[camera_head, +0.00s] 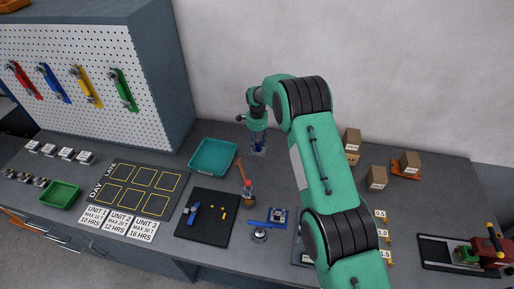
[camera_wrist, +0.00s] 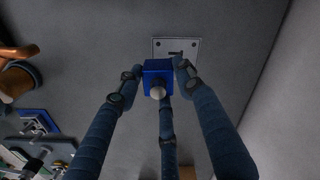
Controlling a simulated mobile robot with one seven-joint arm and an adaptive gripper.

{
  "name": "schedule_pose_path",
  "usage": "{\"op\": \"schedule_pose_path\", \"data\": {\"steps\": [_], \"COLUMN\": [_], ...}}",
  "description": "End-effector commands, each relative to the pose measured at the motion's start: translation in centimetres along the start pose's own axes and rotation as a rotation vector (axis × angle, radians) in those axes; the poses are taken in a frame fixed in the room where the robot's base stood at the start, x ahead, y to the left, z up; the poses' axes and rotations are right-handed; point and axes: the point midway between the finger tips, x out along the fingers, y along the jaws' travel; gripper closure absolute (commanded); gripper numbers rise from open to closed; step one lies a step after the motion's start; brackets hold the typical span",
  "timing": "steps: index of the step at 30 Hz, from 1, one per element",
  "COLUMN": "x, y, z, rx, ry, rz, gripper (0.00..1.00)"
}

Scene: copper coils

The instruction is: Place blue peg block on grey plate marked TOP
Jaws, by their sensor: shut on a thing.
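The blue peg block (camera_wrist: 158,70) is held between the fingers of my gripper (camera_wrist: 156,80) in the wrist view, its pale round peg toward the camera. A grey plate (camera_wrist: 192,45) with corner dots and a dark mark lies just beyond the block, partly hidden by it; the mark is too small to read. In the head view my gripper (camera_head: 258,146) points down over the back of the bench, and the block and plate there are too small to make out. I cannot tell whether the block touches the plate.
A teal tray (camera_head: 212,157) stands left of my gripper. Cardboard boxes (camera_head: 377,178) stand to the right. The wall is close behind.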

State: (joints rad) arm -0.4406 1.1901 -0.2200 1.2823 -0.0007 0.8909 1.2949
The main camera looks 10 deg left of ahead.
Motion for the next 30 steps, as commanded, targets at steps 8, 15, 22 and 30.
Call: {"op": "schedule_pose_path", "data": {"steps": [8,15,22,30], "x": [0.7,2.8,3.4,3.6], "y": [0.0,0.0,0.0,0.0], "z": [0.0,0.0,0.0,0.0], "rx": [0.000,0.000,0.000,0.000], "ry": [0.000,0.000,0.001,0.000], "rz": [0.000,0.000,-0.002,-0.001], "gripper": [1.00,1.00,1.00,1.00]}}
